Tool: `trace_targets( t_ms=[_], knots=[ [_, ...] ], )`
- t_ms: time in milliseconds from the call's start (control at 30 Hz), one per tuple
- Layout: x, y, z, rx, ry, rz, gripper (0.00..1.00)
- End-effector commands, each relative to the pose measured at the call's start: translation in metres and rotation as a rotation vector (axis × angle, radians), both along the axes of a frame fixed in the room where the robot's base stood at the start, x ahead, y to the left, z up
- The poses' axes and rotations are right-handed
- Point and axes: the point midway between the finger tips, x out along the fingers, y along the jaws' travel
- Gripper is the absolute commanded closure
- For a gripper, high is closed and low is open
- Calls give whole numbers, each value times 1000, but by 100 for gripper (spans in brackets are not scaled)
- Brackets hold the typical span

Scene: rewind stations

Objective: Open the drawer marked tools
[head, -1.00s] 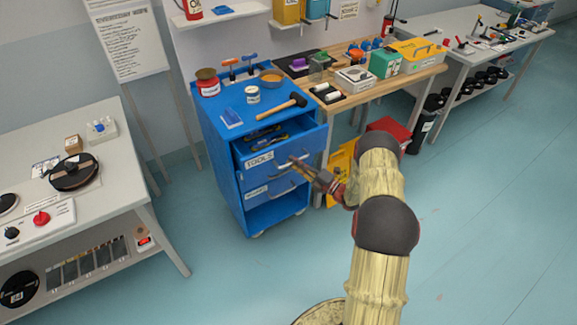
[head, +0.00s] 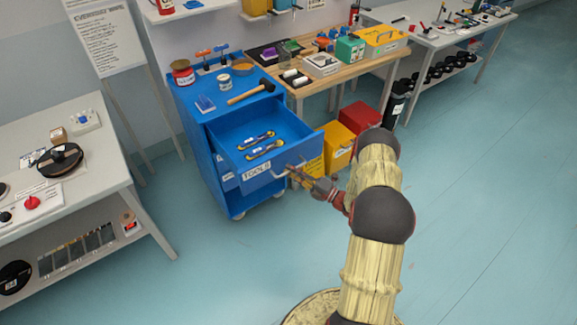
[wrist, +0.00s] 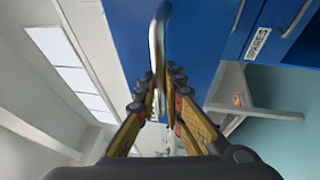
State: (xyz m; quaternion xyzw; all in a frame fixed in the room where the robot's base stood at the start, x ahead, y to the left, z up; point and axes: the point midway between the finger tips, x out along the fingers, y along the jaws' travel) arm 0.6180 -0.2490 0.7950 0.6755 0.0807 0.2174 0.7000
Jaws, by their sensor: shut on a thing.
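The drawer marked TOOLS (head: 262,172) is the top drawer of a blue cabinet (head: 208,175) and stands pulled well out. In the wrist view the curved handle (wrist: 158,45) runs down between the fingers of my gripper (wrist: 160,98), against the blue drawer front. The fingers hide part of the handle in the head view.
A yellow bin (head: 338,146) and a red bin (head: 361,117) are right of the drawer. A grey bench (head: 95,175) is at the left. The floor in front is clear.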

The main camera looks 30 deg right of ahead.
Motion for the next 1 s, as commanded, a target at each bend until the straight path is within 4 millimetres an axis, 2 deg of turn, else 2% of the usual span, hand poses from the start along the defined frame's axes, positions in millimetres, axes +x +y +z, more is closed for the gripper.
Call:
trace_targets(
  t_ms=[433, 467, 767, 1000],
  knots=[
    [-4, 0, -2, 1, 3, 0, 100],
    [-4, 0, -2, 1, 3, 0, 89],
    [-3, 0, -1, 0, 1, 0, 72],
    [-3, 0, 0, 0, 0, 0, 72]
  ],
)
